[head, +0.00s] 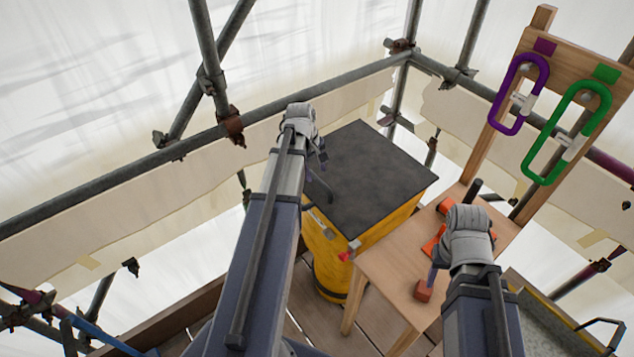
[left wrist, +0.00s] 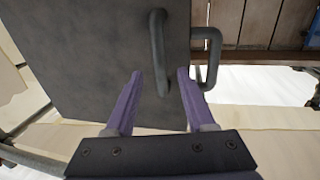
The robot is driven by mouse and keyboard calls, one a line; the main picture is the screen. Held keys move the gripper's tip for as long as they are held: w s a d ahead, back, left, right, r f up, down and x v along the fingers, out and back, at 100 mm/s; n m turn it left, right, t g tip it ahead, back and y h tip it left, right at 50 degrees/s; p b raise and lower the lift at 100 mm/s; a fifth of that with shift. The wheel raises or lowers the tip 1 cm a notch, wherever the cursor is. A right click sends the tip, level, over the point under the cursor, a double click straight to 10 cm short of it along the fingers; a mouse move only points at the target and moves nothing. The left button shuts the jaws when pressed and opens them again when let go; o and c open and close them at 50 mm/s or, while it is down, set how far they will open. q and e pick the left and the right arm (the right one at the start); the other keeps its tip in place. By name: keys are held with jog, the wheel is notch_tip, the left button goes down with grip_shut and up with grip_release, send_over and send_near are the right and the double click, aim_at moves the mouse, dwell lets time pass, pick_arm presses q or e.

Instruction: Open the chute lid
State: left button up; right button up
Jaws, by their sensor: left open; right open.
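The chute (head: 375,238) is a yellow box with a flat dark grey lid (head: 375,165), which lies closed on top. A dark bar handle (head: 318,188) is at the lid's near left edge, partly hidden by my left arm. In the left wrist view the lid (left wrist: 100,50) fills the upper left, and the handle (left wrist: 158,40) runs between my left fingertips. My left gripper (left wrist: 159,73) is open around the handle's line; I cannot tell whether it touches. My right gripper (head: 432,275) is open over the wooden table, mostly hidden behind its own wrist.
The wooden table (head: 385,285) right of the chute bears a red-brown block (head: 423,291) and orange pieces (head: 432,242). A purple carabiner (head: 507,95) and a green carabiner (head: 540,165) hang on a wooden rack behind it. Scaffold tubes (head: 110,185) and white sheeting enclose the platform.

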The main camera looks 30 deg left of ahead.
aim_at(318, 179)
pick_arm(q)
jog(key=f, duration=0.1)
jog(key=f+b, duration=0.2)
jog(key=shift+w+d+f, duration=0.1)
jog(key=shift+w+f, duration=0.1)
jog(key=shift+w, duration=0.1)
grip_shut()
dwell(1.2)
